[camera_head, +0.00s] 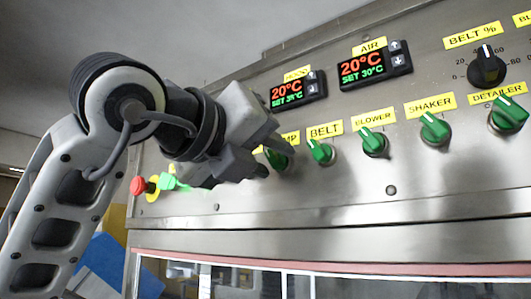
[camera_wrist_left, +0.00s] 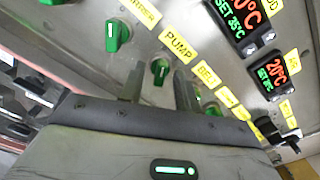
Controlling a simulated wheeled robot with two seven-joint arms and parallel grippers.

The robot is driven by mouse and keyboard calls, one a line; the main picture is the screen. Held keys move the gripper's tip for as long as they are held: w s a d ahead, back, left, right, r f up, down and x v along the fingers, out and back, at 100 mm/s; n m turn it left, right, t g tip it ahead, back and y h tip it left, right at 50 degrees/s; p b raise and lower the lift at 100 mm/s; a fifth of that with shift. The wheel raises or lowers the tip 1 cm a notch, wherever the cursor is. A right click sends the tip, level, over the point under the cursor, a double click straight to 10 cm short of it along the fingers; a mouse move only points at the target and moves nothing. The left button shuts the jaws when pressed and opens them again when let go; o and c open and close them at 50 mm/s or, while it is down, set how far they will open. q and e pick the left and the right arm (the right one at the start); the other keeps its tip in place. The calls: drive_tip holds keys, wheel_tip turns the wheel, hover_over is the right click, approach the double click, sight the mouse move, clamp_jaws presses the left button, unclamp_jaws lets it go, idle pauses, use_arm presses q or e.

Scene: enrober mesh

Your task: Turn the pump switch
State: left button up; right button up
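The pump switch (camera_head: 276,160) is a green knob on the sloped steel panel, partly hidden by my left gripper in the head view. In the left wrist view the pump switch (camera_wrist_left: 160,70) shows beyond and between the two fingers, under the yellow PUMP label (camera_wrist_left: 180,46). My left gripper (camera_head: 274,160) is open, with its fingertips at the knob; it also shows in the left wrist view (camera_wrist_left: 158,88). I cannot tell whether the fingers touch the knob. My right gripper is not in view.
To the right are similar green knobs: belt (camera_head: 321,152), blower (camera_head: 375,143), shaker (camera_head: 434,129) and detailer (camera_head: 508,115). Two temperature displays (camera_head: 298,91) (camera_head: 362,68) and a black belt dial (camera_head: 487,68) sit above. A red button (camera_head: 137,186) is at the left.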

use_arm(q)
clamp_jaws()
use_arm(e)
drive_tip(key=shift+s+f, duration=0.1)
use_arm(q)
drive_tip(key=shift+m, duration=0.4)
drive_tip(key=shift+m+b, duration=0.65)
drive_tip(key=shift+m, duration=0.45)
drive_tip(key=m+b, duration=0.1)
drive_tip(key=m, duration=0.2)
drive_tip(key=shift+m, duration=0.3)
drive_tip(key=m, duration=0.2)
drive_tip(key=shift+m, duration=1.5)
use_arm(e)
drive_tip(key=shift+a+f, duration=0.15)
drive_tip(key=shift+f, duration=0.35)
use_arm(q)
drive_tip(key=shift+m, duration=0.3)
